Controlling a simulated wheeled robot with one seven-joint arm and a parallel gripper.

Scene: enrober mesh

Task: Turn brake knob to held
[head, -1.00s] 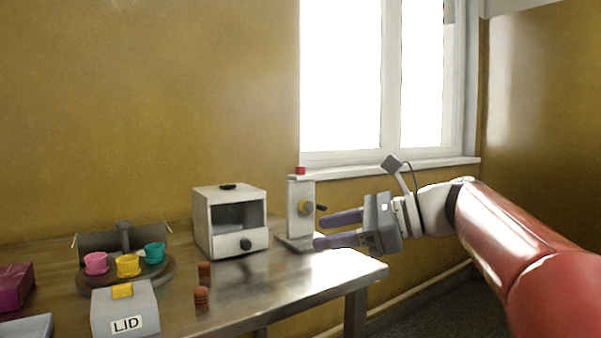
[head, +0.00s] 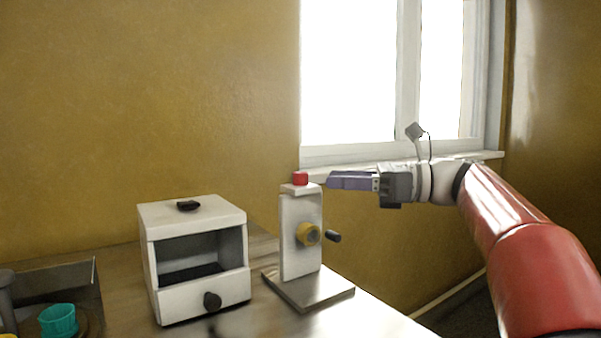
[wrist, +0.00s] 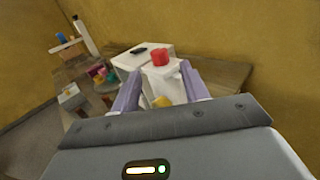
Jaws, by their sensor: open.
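A white upright post (head: 301,245) on a flat metal base carries a red knob (head: 300,179) on top. A yellow hub (head: 308,234) and a dark-handled crank (head: 333,237) are on its side. My gripper (head: 330,180) has purple fingers level with the red knob, just to its right. In the wrist view my gripper (wrist: 160,71) is open and empty, and the red knob (wrist: 159,56) shows between and beyond the fingertips. I cannot see any contact. The knob's markings are too small to read.
A white open-fronted box (head: 195,260) with a dark front knob (head: 212,301) stands left of the post. A teal cup (head: 58,320) is at the lower left. The table (head: 372,322) is clear in front of the post. A window (head: 350,80) is behind.

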